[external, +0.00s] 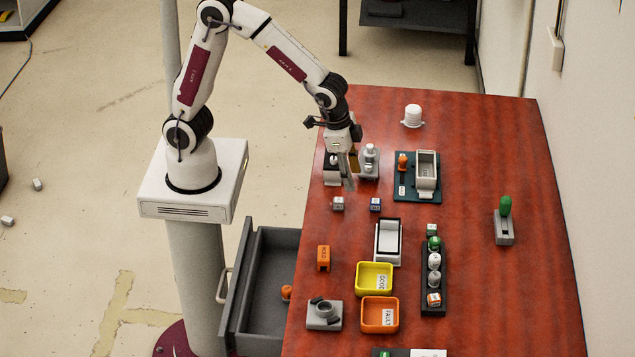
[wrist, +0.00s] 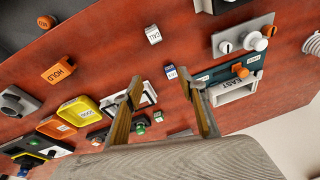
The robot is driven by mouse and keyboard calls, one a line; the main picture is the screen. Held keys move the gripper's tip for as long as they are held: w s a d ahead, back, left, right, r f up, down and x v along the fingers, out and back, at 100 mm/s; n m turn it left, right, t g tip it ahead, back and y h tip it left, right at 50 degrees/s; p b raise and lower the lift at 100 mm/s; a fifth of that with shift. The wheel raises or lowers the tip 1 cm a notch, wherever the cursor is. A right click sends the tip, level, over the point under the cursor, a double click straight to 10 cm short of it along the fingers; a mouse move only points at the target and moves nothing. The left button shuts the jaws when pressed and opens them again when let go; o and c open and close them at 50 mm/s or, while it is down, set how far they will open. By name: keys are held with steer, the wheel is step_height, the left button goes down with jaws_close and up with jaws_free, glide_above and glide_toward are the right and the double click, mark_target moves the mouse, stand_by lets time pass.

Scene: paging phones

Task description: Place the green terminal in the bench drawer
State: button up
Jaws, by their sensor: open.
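Several green things show, and I cannot tell for certain which is the green terminal. A green rounded piece (external: 505,205) stands upright in a grey holder at the right of the bench. A green ball (external: 434,243) sits at the far end of a dark rack, and a small green-and-white block (external: 432,229) is just beyond it. Green pieces also show between my fingers in the wrist view (wrist: 141,129). The bench drawer (external: 262,270) is pulled open at the left and holds a small orange piece. My gripper (external: 350,180) is open and empty above the bench's far left part.
A yellow bin (external: 374,278), an orange bin (external: 380,314) and a white tray (external: 388,241) stand mid-bench. Two small cubes (external: 338,203) (external: 375,204) lie near my gripper. An orange HOLD block (external: 323,257) stands near the drawer. The bench's right side is mostly clear.

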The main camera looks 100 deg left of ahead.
steer(key=shift+n+t, duration=0.3)
steer(key=shift+t, duration=0.5)
steer(key=w+d+f, duration=0.1)
steer(key=w+f, duration=0.1)
steer(key=w, duration=0.2)
steer(key=w+d+f, duration=0.2)
steer(key=w, duration=0.2)
steer(key=w+d+f, duration=0.1)
steer(key=w+d, duration=0.1)
steer(key=w, duration=0.1)
steer(key=shift+w+f, duration=0.4)
steer(key=t, duration=0.2)
glide_toward(431, 227)
steer(key=a, duration=0.1)
steer(key=shift+w+d+f+n+h, duration=0.1)
steer(key=shift+w+f+n+h, duration=0.3)
steer(key=shift+n, duration=0.3)
steer(key=shift+x, duration=1.25)
steer(key=shift+x, duration=2.6)
steer(key=shift+s+f, duration=0.1)
steer(key=shift+s, duration=0.05)
